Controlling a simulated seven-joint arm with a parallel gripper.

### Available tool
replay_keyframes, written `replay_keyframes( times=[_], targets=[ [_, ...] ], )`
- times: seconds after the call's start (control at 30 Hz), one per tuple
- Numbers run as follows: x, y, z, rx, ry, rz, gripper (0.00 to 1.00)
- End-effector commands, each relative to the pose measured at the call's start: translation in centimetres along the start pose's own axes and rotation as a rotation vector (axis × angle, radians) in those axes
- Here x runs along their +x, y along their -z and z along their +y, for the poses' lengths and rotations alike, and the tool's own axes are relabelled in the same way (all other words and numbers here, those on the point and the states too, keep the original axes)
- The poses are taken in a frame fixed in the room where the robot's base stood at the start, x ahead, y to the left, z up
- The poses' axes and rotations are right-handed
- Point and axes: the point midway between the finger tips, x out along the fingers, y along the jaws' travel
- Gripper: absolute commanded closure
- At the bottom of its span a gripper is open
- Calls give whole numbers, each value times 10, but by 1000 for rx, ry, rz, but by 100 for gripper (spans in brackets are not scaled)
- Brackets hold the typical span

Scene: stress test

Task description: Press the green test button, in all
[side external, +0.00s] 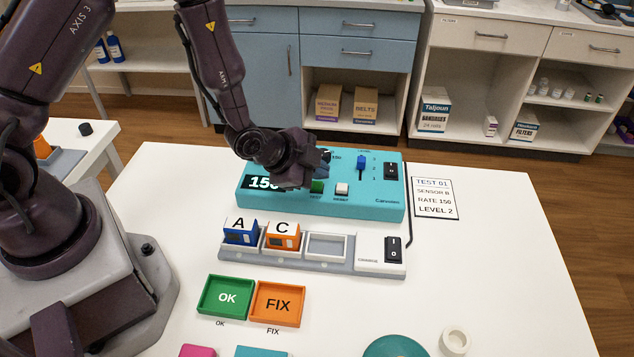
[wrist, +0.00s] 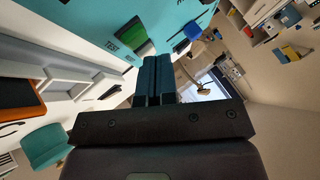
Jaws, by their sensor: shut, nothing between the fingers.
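The green test button (side external: 317,187) sits on the front part of the teal tester (side external: 390,205), left of a white reset button (side external: 342,189). My gripper (side external: 323,167) is over the tester, just above and behind the green button in the side view. In the wrist view my gripper (wrist: 157,60) shows two dark blue fingers together, with nothing between them. The green button (wrist: 138,38) shows beyond the fingertips, a little to their left. A gap appears between fingertips and button, though its depth is hard to judge. My gripper hides part of the tester's display and dial.
The tester has a blue level slider (side external: 361,162) and a black switch (side external: 391,171). A grey rack (side external: 330,265) in front holds blocks A (side external: 240,232) and C (side external: 282,236), with one slot empty. OK (side external: 227,297) and FIX (side external: 277,303) trays lie nearer. A card (side external: 435,199) lies right.

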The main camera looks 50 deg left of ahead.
Motion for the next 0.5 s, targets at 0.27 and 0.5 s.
replay_keyframes(
  times=[0.27,0.5],
  targets=[
    [5,-3,4,1,0,1,100],
    [5,-3,4,0,0,0,100]
  ],
)
